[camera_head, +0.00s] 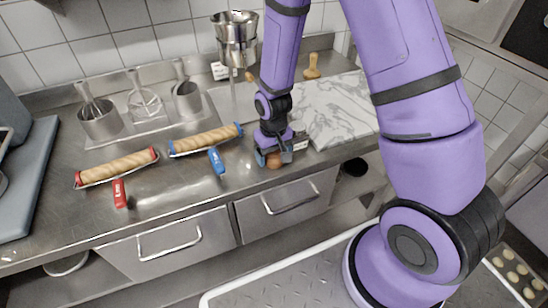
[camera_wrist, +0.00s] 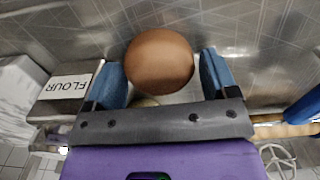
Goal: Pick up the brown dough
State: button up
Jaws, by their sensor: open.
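The brown dough (camera_wrist: 160,62) is a smooth round ball on the steel counter. In the wrist view it lies between the two blue fingertips of my gripper (camera_wrist: 162,75), with a gap visible on each side. My gripper is open. A paler rounded thing (camera_wrist: 146,102) shows partly behind the dough, mostly hidden by my gripper.
A box labelled flour (camera_wrist: 68,88) stands close to the left finger in the wrist view. Blue-handled (camera_head: 206,139) and red-handled (camera_head: 117,167) rollers lie to the left. Steel pots (camera_head: 100,120) stand behind them.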

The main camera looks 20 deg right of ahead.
jog(key=shift+f, duration=0.2)
jog(key=c, duration=0.7)
jog(key=shift+r, duration=0.1)
